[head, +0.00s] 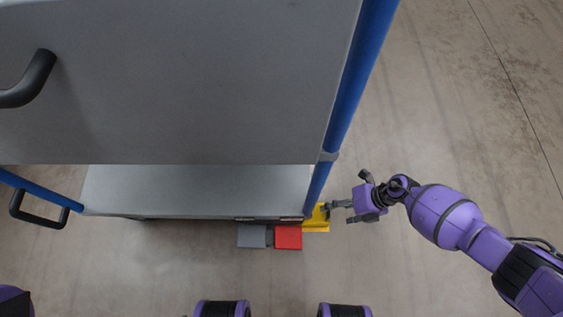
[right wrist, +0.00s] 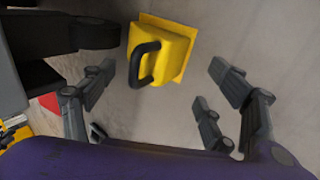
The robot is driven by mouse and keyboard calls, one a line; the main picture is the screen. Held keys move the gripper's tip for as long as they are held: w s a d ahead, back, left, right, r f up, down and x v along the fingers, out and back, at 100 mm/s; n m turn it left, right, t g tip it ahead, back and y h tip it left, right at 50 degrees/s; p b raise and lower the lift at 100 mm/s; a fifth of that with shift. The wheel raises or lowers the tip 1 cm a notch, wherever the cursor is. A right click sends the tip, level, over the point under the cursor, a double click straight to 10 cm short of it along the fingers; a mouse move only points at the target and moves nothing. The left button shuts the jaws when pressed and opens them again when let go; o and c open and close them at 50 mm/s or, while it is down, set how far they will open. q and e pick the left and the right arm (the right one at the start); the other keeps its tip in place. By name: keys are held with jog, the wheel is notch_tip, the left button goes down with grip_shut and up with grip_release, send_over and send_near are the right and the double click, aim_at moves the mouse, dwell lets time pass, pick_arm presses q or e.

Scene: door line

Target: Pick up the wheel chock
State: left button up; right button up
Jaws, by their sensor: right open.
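The wheel chock is a yellow block with a black handle. In the head view the chock (head: 317,224) sits on the floor by the cart's front right corner post, partly hidden by the post. My right gripper (head: 338,210) is just to its right, with fingers pointing left at it. In the right wrist view the chock (right wrist: 176,52) shows at top centre with its black handle (right wrist: 144,64) facing the camera. The right gripper (right wrist: 160,92) is open there, its fingers spread to either side, with nothing between them held. My left gripper is not in view.
A grey cart with blue posts (head: 345,110) and a lower shelf (head: 200,190) fills the upper left. A red block (head: 288,238) and a grey block (head: 251,236) lie left of the chock at the cart's front edge. Floor (head: 450,110) to the right is clear.

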aim_at(324, 215)
jog(key=b+x, duration=0.3)
jog(key=x, duration=0.3)
jog(key=shift+s+a+f, duration=0.15)
jog(key=shift+a, duration=0.05)
jog(key=c, duration=1.6)
